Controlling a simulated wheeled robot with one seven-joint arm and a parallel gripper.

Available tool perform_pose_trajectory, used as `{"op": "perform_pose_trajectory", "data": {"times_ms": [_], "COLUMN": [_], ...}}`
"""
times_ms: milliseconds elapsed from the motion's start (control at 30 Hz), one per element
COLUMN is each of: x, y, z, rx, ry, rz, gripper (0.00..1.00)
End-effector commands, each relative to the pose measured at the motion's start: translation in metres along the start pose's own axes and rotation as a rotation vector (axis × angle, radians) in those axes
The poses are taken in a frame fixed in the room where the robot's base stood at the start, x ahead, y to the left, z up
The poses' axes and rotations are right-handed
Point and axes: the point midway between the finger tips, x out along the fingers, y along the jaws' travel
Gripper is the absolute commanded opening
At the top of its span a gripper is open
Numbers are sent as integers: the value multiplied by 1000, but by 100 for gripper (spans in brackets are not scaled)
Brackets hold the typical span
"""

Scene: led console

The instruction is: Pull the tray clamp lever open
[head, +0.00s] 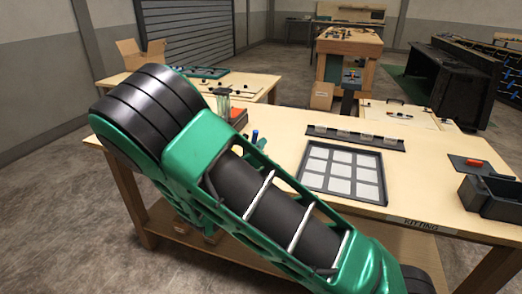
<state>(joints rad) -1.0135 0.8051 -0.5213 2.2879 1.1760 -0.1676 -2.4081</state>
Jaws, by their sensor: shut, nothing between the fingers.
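A dark-framed tray (340,172) with rows of pale square pads lies flat on the wooden kitting table (290,128), right of my arm. A small upright blue piece (254,137) shows just beyond my arm, left of the tray. I cannot tell whether it is the clamp lever, and I see no other clear lever. My large green and black arm crosses the foreground and hides the table's left and front parts. My gripper cannot be made out in this view.
A dark strip with several small pieces (354,136) lies behind the tray. Dark bins (492,197) and a dark plate with a red-orange item (480,164) stand at the right. The tabletop between tray and bins is clear. Other worktables stand behind.

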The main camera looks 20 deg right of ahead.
Motion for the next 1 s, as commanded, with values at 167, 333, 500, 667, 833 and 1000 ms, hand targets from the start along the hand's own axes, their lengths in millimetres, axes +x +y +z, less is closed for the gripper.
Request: {"op": "perform_pose_trajectory", "data": {"times_ms": [167, 333, 500, 667, 833, 1000], "x": [0, 0, 0, 0, 0, -4], "y": [1, 2, 3, 3, 3, 4], "z": [6, 9, 11, 12, 14, 14], "rx": [1, 1, 3, 4, 6, 7], "ry": [0, 0, -3, -6, -9, -10], "rz": [0, 0, 0, 0, 1, 1], "gripper": [0, 0, 0, 0, 0, 0]}}
